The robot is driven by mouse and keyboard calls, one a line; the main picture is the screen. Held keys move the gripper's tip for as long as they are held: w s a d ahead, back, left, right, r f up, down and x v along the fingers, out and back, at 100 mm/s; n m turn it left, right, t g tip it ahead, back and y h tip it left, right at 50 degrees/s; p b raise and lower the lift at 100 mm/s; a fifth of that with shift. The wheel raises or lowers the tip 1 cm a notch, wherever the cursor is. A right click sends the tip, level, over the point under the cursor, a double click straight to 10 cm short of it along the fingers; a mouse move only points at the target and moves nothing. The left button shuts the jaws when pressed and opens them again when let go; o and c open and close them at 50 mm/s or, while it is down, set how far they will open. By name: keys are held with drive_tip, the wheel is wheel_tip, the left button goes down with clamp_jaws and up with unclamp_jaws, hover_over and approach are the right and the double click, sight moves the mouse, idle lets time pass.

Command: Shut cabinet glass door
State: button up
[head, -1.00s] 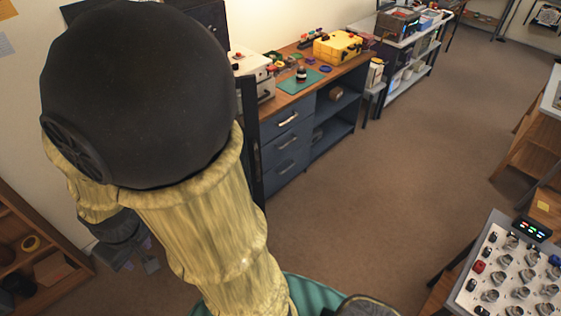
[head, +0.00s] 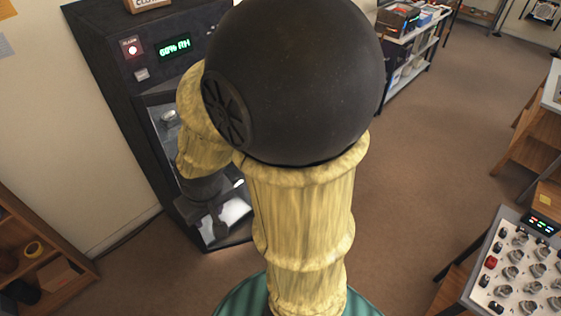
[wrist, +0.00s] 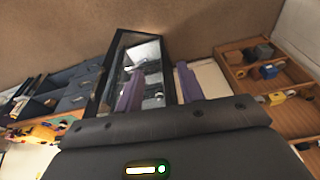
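The dark cabinet (head: 105,70) stands at the left in the head view, with a green humidity display and a lit red alarm light. Its lower front shows a bright interior with small items; my arm covers its right side. In the wrist view, the cabinet's dark frame (wrist: 108,75) appears upside down, with reflections and pale items inside. I cannot tell the glass door's pane or angle; its right side is hidden in the head view. My gripper (wrist: 158,86) has its two purple fingers apart with nothing held between them, in front of the cabinet. In the head view it is a dark shape, partly hidden.
A wooden shelf (head: 50,275) stands left of the cabinet and shows at right in the wrist view (wrist: 285,95). A blue drawer bench (wrist: 65,85) shows at left there. A control panel (head: 515,265) is at the lower right. Brown floor (head: 420,170) is clear beyond my arm.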

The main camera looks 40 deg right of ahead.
drive_tip(key=shift+d, duration=0.15)
drive_tip(key=w+d+f+m+t+h+b, duration=0.2)
drive_tip(key=w+d+f+m+t+b, duration=0.1)
drive_tip(key=w+d+f+b, duration=0.55)
drive_tip(key=w+d+f+m+t+h+b, duration=0.25)
drive_tip(key=w+d+f+b, duration=0.3)
drive_tip(key=f, duration=0.65)
drive_tip(key=d+f+m+t+h+b, duration=0.1)
drive_tip(key=d+f+t+h+b, duration=0.5)
drive_tip(key=d+f+b, duration=0.8)
drive_tip(key=shift+w+d+f+m, duration=0.35)
drive_tip(key=shift+w+d+f, duration=0.05)
drive_tip(key=shift+d+f, duration=0.35)
drive_tip(key=shift+t, duration=0.25)
drive_tip(key=p+x, duration=0.2)
drive_tip(key=x, duration=1.5)
drive_tip(key=shift+w, duration=0.3)
